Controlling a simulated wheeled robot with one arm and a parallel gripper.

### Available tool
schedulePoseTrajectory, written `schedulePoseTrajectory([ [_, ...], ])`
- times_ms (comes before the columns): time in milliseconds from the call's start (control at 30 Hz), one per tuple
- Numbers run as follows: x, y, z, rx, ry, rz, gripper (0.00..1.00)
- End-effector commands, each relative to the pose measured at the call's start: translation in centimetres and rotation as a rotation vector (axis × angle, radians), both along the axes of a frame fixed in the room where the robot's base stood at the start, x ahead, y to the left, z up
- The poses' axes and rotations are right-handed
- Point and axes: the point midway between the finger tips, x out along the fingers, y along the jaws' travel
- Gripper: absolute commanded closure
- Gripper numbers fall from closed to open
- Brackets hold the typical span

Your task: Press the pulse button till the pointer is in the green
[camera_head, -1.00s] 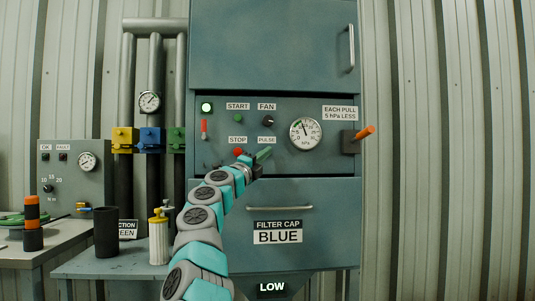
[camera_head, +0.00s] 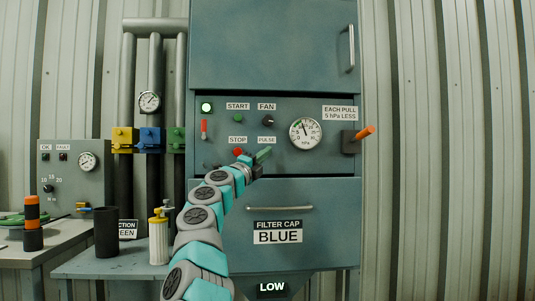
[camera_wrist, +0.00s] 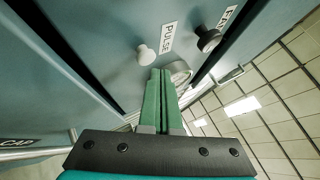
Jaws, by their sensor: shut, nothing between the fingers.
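The round white gauge (camera_head: 305,133), marked hPa, is on the blue-grey panel. Its dark pointer stands nearly upright, leaning slightly left. The PULSE label (camera_head: 266,140) sits left of the gauge. In the wrist view the pale pulse button (camera_wrist: 147,54) sticks out beside its PULSE label (camera_wrist: 167,38). My gripper (camera_head: 266,153) is shut and empty, its green fingers just below that label in the head view. In the wrist view the fingertips (camera_wrist: 161,71) are close to the button and appear apart from it.
The black FAN knob (camera_head: 268,121) is above the PULSE label, and the red STOP button (camera_head: 238,152) is left of my fingers. An orange-handled lever (camera_head: 364,132) sticks out right of the gauge. A drawer handle (camera_head: 280,208) is below.

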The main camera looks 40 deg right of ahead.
Motion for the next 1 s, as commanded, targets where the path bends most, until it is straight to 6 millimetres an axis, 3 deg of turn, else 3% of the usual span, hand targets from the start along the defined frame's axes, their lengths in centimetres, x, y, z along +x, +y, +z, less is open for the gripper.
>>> schedulePoseTrajectory([
  [1000,0.84,-0.59,0.17,-0.001,-0.002,-0.001,1.0],
])
